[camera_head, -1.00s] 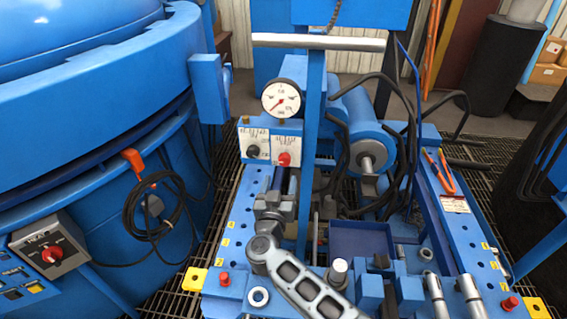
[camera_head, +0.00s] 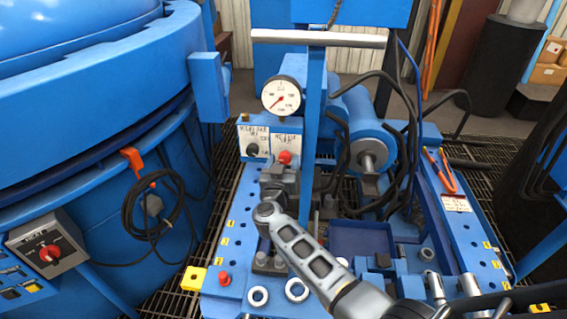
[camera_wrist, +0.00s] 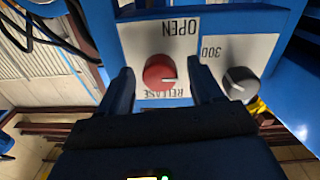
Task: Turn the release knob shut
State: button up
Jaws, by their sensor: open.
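The red release knob (camera_head: 285,157) sits on a white label plate below the round gauge. In the wrist view the red knob (camera_wrist: 158,72) lies between my two fingertips, with a gap on each side. The words OPEN and RELEASE on the plate appear upside down there. My gripper (camera_head: 281,170) is open in front of the plate, just below the knob in the head view. In the wrist view my gripper (camera_wrist: 162,78) has one finger on each side of the knob; I cannot tell whether the tips reach around it.
A dark knob (camera_wrist: 239,83) on the neighbouring plate is close to one finger; it also shows in the head view (camera_head: 252,150). The pressure gauge (camera_head: 281,96) is above the plates. A blue upright post (camera_head: 312,140) stands just right of the red knob.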

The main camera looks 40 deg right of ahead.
jog(key=shift+c, duration=0.4)
jog(key=c, duration=1)
jog(key=m+p, duration=0.1)
jog(key=m, duration=0.2)
jog(key=shift+a+r+m, duration=0.1)
jog(key=shift+m, duration=0.3)
jog(key=m+p, duration=0.1)
jog(key=m, duration=0.7)
jog(key=shift+m+y, duration=0.3)
jog(key=shift+m, duration=0.1)
jog(key=shift+m+b, duration=0.45)
jog(key=shift+m, duration=1.75)
